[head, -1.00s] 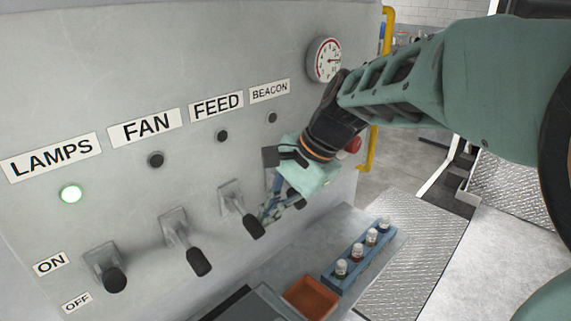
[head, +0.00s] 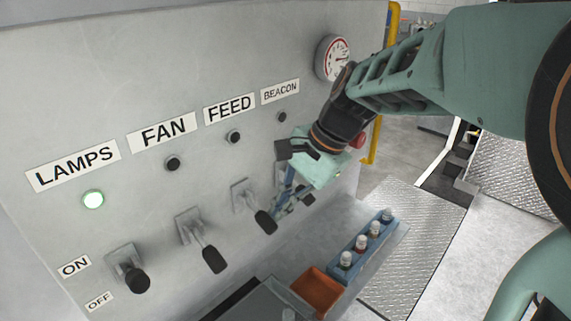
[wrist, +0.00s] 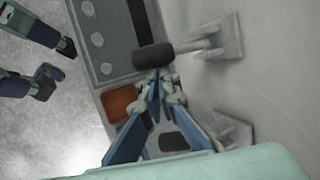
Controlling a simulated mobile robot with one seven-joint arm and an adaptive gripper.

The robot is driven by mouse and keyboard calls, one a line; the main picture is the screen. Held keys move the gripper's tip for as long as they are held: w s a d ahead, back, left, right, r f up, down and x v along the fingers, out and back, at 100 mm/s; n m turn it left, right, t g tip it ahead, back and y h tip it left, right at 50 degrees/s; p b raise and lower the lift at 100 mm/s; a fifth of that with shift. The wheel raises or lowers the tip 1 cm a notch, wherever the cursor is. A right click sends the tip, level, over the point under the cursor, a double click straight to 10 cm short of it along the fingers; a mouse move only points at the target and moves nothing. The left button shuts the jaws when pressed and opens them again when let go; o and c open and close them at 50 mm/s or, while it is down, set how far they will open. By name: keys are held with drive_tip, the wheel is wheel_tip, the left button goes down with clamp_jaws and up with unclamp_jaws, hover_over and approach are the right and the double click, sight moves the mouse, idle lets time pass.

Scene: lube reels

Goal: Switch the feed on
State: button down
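The feed switch has a grey mount and a black-tipped lever (head: 265,222) that slants downward below the FEED label (head: 229,108). The small feed lamp (head: 234,137) is dark. My gripper (head: 279,209) is just right of the feed lever. In the wrist view, the blue fingers (wrist: 160,80) are drawn together with nothing seen between them. Their tips are close to the black lever tip (wrist: 165,55); I cannot tell whether they touch it. The beacon lever (head: 307,199) is partly hidden behind my gripper.
The fan lever (head: 213,260) and lamps lever (head: 139,281) stand to the left. Below are an orange tray (head: 318,290) and a blue rack (head: 352,250) of small bottles.

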drive_tip(key=shift+w+a+r+p, duration=0.1)
drive_tip(key=shift+a+r+p, duration=0.1)
drive_tip(key=shift+r+p, duration=0.7)
drive_tip(key=shift+w+a+r+p, duration=0.1)
drive_tip(key=shift+a+r+p, duration=0.1)
drive_tip(key=shift+r+p, duration=0.7)
drive_tip(key=shift+w+a+r, duration=0.1)
drive_tip(key=shift+a+r, duration=0.05)
drive_tip(key=shift+r, duration=0.15)
idle(0.8)
drive_tip(key=shift+r+p, duration=0.7)
drive_tip(key=shift+r, duration=0.05)
drive_tip(key=shift+f, duration=0.1)
